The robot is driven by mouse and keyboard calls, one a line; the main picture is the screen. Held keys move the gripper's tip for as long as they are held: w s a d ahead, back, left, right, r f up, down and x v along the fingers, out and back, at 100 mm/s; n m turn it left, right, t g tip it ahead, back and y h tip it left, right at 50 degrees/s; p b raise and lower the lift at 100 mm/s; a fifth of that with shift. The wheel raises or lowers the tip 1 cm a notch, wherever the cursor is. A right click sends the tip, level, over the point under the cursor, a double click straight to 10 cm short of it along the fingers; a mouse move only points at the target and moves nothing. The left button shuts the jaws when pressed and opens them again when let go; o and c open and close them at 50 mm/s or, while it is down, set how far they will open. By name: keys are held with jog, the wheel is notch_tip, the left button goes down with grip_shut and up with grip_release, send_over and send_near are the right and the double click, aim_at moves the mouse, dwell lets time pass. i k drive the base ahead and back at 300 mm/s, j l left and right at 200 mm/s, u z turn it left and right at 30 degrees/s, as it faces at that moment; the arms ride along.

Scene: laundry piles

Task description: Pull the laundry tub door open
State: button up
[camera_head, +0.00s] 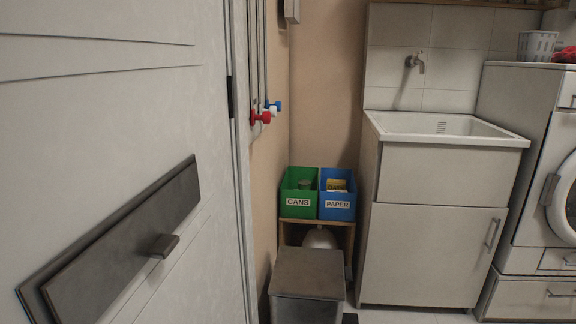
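The laundry tub (450,126) is a white basin set on a pale cabinet at the right of the middle. The tub door (430,257) is the flat lower front panel, and it is shut. Its metal bar handle (491,233) stands upright near the door's upper right corner. A fixed panel (448,173) lies above the door. My gripper is not in this view.
A white door (110,60) with a dark metal plate fills the left. A grey bin (307,275) stands left of the tub cabinet, before green (297,203) and blue (337,206) boxes. A washing machine (529,150) stands close on the right.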

aim_at(421, 254)
jog(key=i+l+z, duration=0.45)
jog(key=i, duration=0.35)
jog(key=i+z, duration=0.45)
jog(key=i, duration=0.35)
